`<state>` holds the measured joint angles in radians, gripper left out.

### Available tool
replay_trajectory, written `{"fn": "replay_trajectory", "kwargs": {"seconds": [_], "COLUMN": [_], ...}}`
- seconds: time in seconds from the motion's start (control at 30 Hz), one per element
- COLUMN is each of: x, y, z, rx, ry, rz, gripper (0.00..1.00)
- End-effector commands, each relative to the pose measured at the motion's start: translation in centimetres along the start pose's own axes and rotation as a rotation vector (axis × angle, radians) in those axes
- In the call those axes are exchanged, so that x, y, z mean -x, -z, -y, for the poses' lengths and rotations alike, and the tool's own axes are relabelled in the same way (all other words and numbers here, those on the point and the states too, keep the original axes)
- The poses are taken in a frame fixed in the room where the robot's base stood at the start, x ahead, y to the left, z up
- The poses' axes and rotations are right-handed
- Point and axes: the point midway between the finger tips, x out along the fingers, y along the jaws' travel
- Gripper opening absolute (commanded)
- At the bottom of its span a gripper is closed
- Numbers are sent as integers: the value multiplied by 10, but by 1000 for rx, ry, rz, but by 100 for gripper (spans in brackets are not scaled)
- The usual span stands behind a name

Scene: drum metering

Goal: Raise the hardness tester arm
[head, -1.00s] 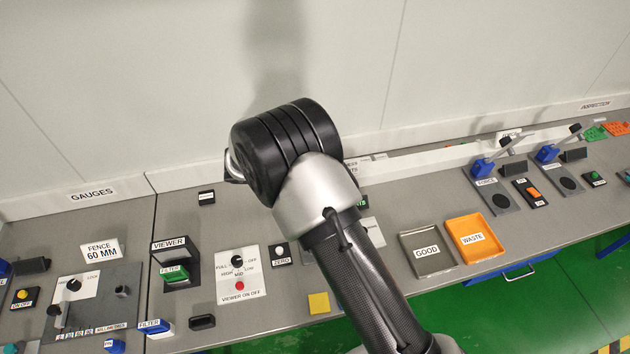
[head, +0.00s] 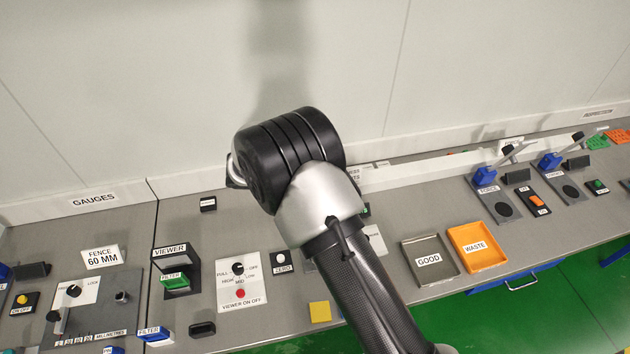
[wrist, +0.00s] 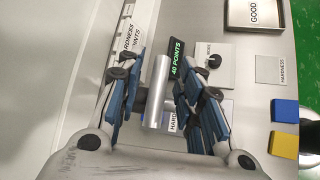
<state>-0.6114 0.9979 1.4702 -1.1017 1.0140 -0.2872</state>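In the wrist view, a silver cylindrical bar (wrist: 158,92) on a dark crosspiece lies between the fingers of my gripper (wrist: 160,98); I take it for the hardness tester arm. The gripper is open, with blue-padded fingers either side of the bar and narrow gaps showing. Whether any pad touches it lower down, I cannot tell. A dark display (wrist: 177,58) beside the bar reads 40 POINTS in green. In the head view my arm hides the gripper and most of the tester.
A knob panel (wrist: 214,62), a HARDNESS plate (wrist: 270,69) and blue and yellow blocks (wrist: 284,126) sit right of the gripper in the wrist view. GOOD (head: 429,260) and WASTE (head: 477,247) trays stand right of my arm. The wall rises behind the bench.

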Motion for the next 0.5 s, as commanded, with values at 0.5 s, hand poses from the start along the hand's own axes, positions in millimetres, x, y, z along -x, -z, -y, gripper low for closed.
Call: {"fn": "replay_trajectory", "kwargs": {"seconds": [0.5], "x": [80], "y": [0], "z": [-1], "rx": [0], "ry": [-4], "rz": [-2], "gripper": [34]}}
